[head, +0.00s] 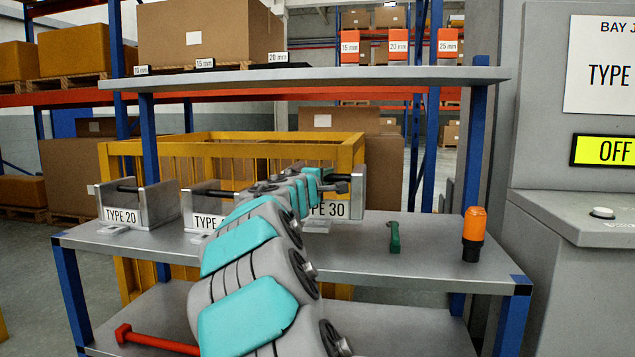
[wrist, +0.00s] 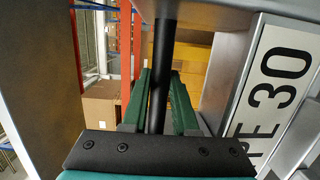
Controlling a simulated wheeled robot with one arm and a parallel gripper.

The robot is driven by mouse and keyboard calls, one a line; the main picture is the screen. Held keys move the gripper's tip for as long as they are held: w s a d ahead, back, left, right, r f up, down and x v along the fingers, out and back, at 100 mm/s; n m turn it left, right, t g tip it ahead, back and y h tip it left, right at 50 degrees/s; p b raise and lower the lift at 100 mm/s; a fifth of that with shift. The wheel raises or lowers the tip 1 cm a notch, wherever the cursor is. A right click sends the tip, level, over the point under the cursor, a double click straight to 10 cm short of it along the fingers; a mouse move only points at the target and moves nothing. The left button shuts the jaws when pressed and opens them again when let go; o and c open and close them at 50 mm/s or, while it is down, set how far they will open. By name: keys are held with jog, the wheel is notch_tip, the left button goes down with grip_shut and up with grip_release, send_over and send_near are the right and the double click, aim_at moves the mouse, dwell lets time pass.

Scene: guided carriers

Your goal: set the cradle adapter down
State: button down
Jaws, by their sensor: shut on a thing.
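The cradle adapter labelled TYPE 30 (head: 334,210) is a grey metal U-shaped cradle with a black bar across its top. It sits at the back of the grey workbench top (head: 440,255), partly hidden by my arm. My gripper (wrist: 160,85) has its green fingers on either side of the black bar (wrist: 163,50) and is shut on it. The TYPE 30 label (wrist: 277,80) shows at the right in the wrist view. In the head view the adapter appears slightly higher than its neighbours; its underside contact is hard to see.
A TYPE 20 adapter (head: 122,213) and another adapter (head: 205,220), its number hidden, stand to the left. A green-handled tool (head: 394,238) and an orange-black beacon (head: 472,235) stand to the right. An upper shelf (head: 400,76) overhangs the bench.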

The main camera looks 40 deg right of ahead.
aim_at(309, 225)
jog(key=shift+f+b, duration=0.6)
jog(key=shift+f, duration=2.15)
jog(key=c, duration=0.7)
grip_release()
jog(key=shift+f, duration=0.1)
jog(key=b+v, duration=0.1)
jog(key=v, duration=1.1)
